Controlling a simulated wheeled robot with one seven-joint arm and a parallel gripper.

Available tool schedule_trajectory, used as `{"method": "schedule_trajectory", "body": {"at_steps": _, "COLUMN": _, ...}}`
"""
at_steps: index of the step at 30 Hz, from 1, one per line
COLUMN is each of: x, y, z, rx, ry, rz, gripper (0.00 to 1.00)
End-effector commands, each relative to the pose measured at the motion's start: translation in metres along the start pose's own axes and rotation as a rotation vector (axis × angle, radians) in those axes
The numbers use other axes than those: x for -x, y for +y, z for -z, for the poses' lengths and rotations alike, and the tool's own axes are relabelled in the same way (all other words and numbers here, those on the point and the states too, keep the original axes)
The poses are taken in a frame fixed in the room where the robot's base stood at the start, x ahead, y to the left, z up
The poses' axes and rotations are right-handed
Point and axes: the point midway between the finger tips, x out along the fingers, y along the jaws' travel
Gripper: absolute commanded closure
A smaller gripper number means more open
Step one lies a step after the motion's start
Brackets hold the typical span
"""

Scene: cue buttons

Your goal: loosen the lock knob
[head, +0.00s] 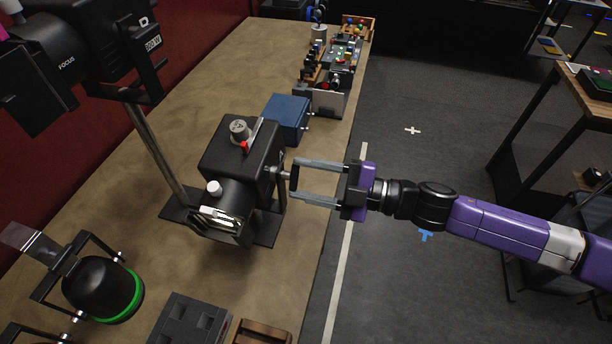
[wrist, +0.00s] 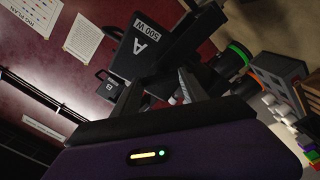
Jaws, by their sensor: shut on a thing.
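The black lamp head (head: 235,160) stands on a dark base plate on the bench, with a grey dial and a red lever on top. Its lock knob (head: 294,177), a dark bar on a short metal shaft, sticks out of the side facing my arm. My gripper (head: 297,179) comes in level from the right, one grey finger at each end of the knob, and is shut on it. In the wrist view the lamp (wrist: 140,45), marked "A 500 W", fills the space beyond my fingers. The knob itself is hard to make out there.
A blue box (head: 287,117) stands just behind the lamp. A larger lamp (head: 75,55) on a metal pole rises at the left. A black lamp with a green ring (head: 103,288) lies at the front left.

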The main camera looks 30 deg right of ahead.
Motion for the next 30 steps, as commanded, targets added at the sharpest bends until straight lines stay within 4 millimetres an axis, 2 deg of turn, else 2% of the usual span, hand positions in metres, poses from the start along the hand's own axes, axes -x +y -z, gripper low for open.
{"method": "schedule_trajectory", "body": {"at_steps": 21, "x": -0.0002, "y": -0.0024, "z": -0.0006, "rx": 0.672, "ry": 0.001, "rz": 0.000, "gripper": 0.90}}
{"method": "schedule_trajectory", "body": {"at_steps": 30, "x": 0.0000, "y": -0.0031, "z": -0.0010, "rx": 0.880, "ry": 0.002, "rz": 0.001, "gripper": 0.90}}
